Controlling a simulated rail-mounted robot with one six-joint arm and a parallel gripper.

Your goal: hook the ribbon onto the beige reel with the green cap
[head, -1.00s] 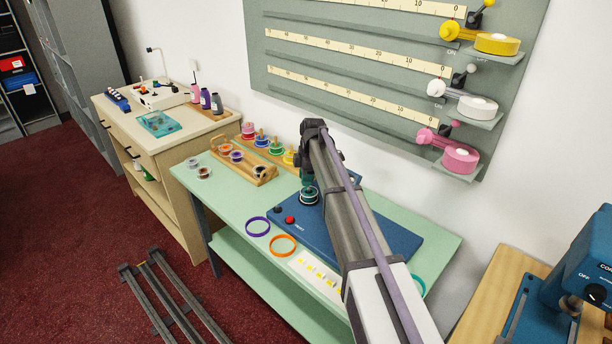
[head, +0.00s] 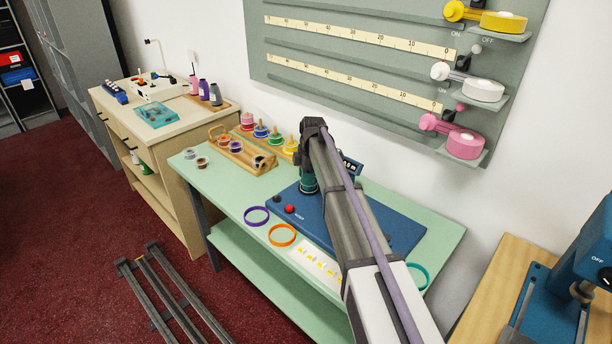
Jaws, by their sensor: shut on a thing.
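My gripper (head: 308,166) is at the far end of my arm, pointing down over the left part of the blue winding machine (head: 370,220). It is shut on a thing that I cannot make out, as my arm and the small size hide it. A dark teal round thing (head: 308,184) is right below the wrist, low at the machine top; whether it is part of a reel is unclear.
The pale green table (head: 220,192) holds a purple ring (head: 256,216), an orange ring (head: 282,235) and a card (head: 315,262). A wooden rack (head: 240,156) with several capped reels stands left of my gripper. A wall board (head: 345,65) carries yellow, white and pink rolls.

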